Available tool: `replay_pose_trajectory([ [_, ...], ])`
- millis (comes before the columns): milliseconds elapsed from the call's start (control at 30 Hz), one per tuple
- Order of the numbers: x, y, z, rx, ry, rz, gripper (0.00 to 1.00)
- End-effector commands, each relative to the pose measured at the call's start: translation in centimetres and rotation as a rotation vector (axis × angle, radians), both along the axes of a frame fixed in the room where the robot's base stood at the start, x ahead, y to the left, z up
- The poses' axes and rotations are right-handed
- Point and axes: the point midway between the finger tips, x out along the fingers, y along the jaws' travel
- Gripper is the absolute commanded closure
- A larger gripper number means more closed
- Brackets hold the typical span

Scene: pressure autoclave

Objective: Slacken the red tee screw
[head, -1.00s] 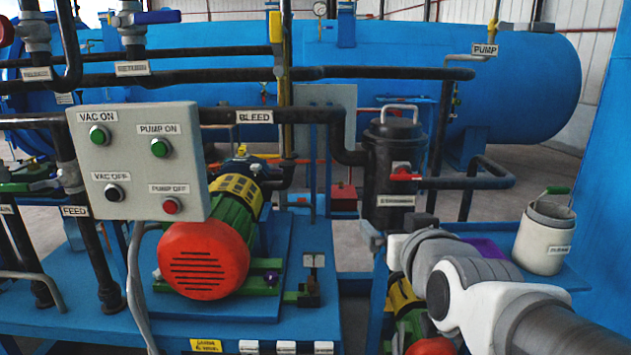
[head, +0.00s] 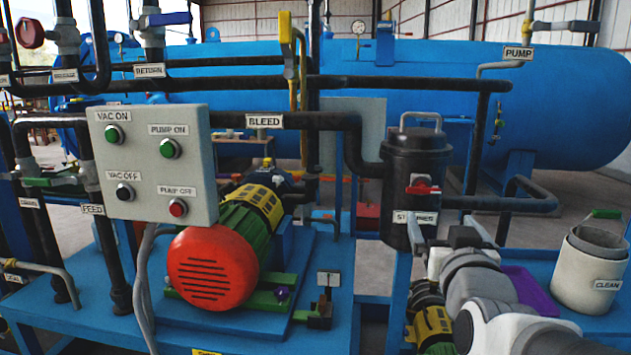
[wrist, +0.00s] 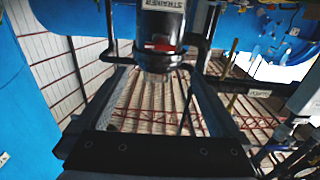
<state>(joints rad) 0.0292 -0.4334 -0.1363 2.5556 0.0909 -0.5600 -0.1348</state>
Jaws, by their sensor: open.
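The red tee screw (head: 422,188) sits on the front of the black strainer (head: 415,160), which has a handle on its lid. In the wrist view the strainer (wrist: 162,22) hangs from the top of the picture, and the red tee screw (wrist: 158,47) shows low on it. My gripper (wrist: 162,74) is open, with its two fingers spread on either side of the strainer's end in that view. Nothing is between the fingertips. In the head view my gripper (head: 428,238) is just below and in front of the strainer, partly hidden by my wrist.
Black pipes (head: 505,203) run beside and behind the strainer. A pump with a red cover (head: 212,268) and a grey control box (head: 150,165) stand to the left. A white pot labelled CLEAN (head: 590,270) and a purple item (head: 530,290) are at right.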

Motion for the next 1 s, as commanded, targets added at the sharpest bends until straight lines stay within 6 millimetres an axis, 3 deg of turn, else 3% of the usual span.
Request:
replay_pose_trajectory([
  [500,4.5,-0.8,0.2,0.001,0.004,0.002,0.0],
  [1000,6.6,-1.3,0.4,0.0,0.005,-0.002,0.0],
])
